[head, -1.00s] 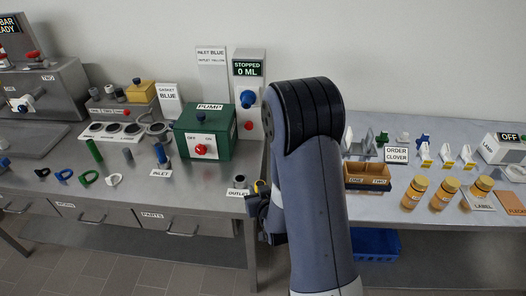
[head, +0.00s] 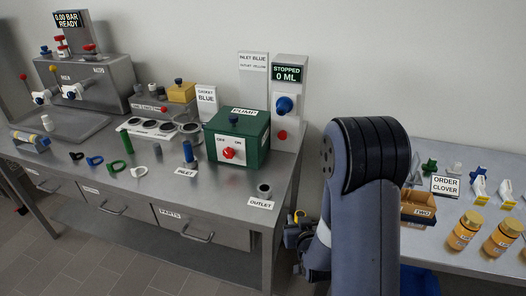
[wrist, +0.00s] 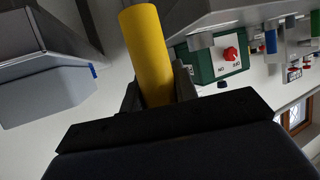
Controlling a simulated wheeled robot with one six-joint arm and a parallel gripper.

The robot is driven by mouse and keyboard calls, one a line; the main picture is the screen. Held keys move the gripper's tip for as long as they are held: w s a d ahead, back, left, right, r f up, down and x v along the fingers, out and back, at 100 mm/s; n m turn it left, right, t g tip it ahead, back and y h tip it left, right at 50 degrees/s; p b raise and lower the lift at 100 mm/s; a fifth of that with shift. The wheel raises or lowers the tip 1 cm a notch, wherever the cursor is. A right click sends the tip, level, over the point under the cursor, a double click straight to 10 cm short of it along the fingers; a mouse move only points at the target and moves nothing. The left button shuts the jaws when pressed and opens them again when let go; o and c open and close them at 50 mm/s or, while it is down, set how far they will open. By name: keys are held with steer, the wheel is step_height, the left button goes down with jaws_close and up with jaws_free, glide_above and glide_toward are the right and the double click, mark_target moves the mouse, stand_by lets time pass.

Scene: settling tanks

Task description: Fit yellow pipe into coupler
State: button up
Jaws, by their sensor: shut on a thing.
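My gripper (head: 300,236) is shut on the yellow pipe (wrist: 150,50), which sticks out beyond the fingers in the wrist view. In the head view only a small yellow end (head: 300,215) shows, beside my arm. The gripper is off the front right corner of the left bench. A dark-topped coupler (head: 264,190) stands on that bench behind the OUTLET label (head: 261,203), up and left of the gripper and apart from the pipe. A blue pipe (head: 188,150) stands upright in the coupler by the INLET label (head: 186,172). The inside of the outlet coupler is too small to tell.
The green pump box (head: 237,140) stands behind the couplers. The display behind it (head: 288,74) reads STOPPED 0 ML. A sign (head: 253,62) reads inlet blue, outlet yellow. Bench drawers (head: 205,228) face the floor. The right bench (head: 440,240) holds orange-yellow jars and an open box.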

steer(key=w+a+r+n+g+y, duration=0.2)
steer(key=a+r+n+y, duration=0.3)
steer(key=a+r, duration=0.6)
steer(key=w+a+y, duration=0.1)
steer(key=a, duration=0.2)
steer(key=shift+w+a+r+n, duration=0.2)
steer(key=shift+a+r+n, duration=0.1)
steer(key=shift+a, duration=0.1)
